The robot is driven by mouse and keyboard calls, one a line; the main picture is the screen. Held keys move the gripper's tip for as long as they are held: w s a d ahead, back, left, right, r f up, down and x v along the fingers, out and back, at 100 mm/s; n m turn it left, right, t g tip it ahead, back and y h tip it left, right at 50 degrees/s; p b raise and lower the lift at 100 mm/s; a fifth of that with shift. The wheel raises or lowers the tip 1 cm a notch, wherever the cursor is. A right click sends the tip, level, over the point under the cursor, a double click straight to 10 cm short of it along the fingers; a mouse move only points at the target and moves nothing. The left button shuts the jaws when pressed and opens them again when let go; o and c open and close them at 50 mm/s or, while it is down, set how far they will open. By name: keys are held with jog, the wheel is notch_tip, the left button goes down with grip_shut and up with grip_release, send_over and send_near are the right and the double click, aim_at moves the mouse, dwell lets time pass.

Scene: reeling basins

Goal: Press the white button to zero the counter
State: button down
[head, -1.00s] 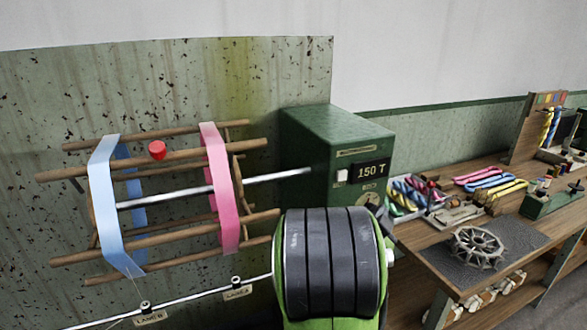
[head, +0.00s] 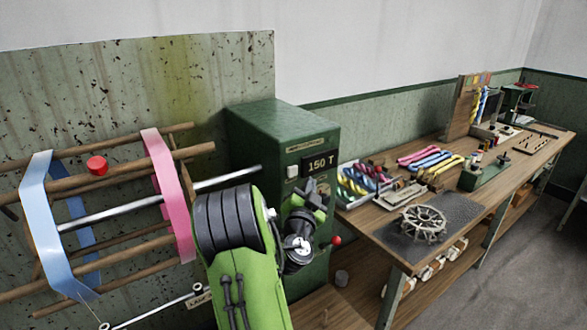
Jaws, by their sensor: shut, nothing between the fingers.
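The white button (head: 292,171) is a small pale square on the front of the green counter box (head: 262,140). It sits just left of the dark display (head: 321,163), which reads 150 T. My gripper (head: 316,193) is in front of the box face, below the display and to the lower right of the button. It looks apart from the button in the picture. Its fingers are shut with nothing between them. My gripper and wrist hide part of the lower box front, and the fingertips are small and hard to make out.
A wooden reel with blue (head: 42,225) and pink (head: 168,195) bands stands at left, with a red knob (head: 97,165). A red ball (head: 336,240) is by the box's lower right. The workbench (head: 390,243) at right holds coloured skeins (head: 430,160) and a spoked wheel (head: 423,223).

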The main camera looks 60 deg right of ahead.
aim_at(293, 171)
jog(key=shift+w+d+p, duration=0.2)
jog(key=shift+w+d, duration=0.25)
jog(key=shift+w, duration=0.45)
jog(key=shift+w+d+p, duration=0.2)
jog(key=shift+w+d, duration=0.25)
jog(key=shift+w, duration=0.4)
jog(key=shift+w, duration=0.1)
dwell(0.6)
jog(key=shift+w+d, duration=0.15)
jog(key=shift+w, duration=0.1)
jog(key=shift+w+d, duration=0.25)
jog(key=shift+w, duration=0.2)
dwell(0.6)
jog(key=shift+b, duration=0.3)
jog(key=shift+s+a+b, duration=0.45)
jog(key=shift+s+b, duration=0.15)
jog(key=shift+s, duration=0.25)
